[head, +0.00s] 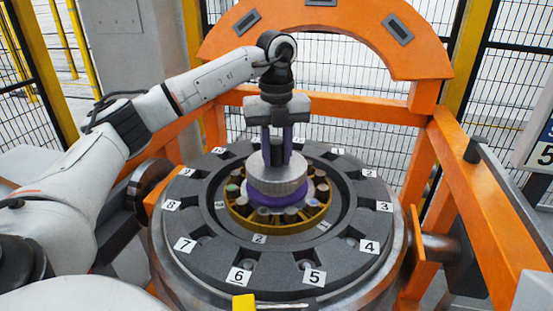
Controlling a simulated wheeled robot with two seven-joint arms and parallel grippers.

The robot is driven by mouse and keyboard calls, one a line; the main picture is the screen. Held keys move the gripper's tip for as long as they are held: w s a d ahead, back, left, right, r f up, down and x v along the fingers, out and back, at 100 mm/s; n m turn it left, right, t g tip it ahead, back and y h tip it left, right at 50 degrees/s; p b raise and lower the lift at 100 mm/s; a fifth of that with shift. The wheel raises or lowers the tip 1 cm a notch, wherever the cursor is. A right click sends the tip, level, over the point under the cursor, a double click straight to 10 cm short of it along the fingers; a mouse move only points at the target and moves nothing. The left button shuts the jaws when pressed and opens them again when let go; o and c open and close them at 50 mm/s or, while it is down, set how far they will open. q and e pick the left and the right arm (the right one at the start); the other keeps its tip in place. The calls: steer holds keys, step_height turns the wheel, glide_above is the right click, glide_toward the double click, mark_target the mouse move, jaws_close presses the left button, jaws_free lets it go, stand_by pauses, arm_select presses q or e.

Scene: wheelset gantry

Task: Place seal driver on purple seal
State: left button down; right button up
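The seal driver (277,178) is a silver stepped disc with a dark upright handle (277,151). It is over the middle of the wheelset hub. The purple seal (264,199) shows as a ring just under the driver, around its lower edge. The driver looks upright and centred on the seal; from this angle I cannot tell whether they fully touch. My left gripper (277,157) points straight down from above, its two fingers on either side of the handle and closed against it. My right gripper is not in view.
A brass-coloured bearing cage (245,222) with several rollers surrounds the seal. A dark round plate (205,245) with numbered slots lies around it. An orange arch (325,12) stands behind, and orange beams (476,185) flank the right. A yellow block (243,303) is at the front edge.

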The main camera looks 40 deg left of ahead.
arm_select(q)
steer(key=shift+f, duration=0.55)
steer(key=c, duration=1.5)
jaws_free()
steer(key=shift+s, duration=0.1)
steer(key=shift+o, duration=0.2)
steer(key=shift+f, duration=0.1)
step_height(320, 180, up, 13)
steer(key=shift+r, duration=0.2)
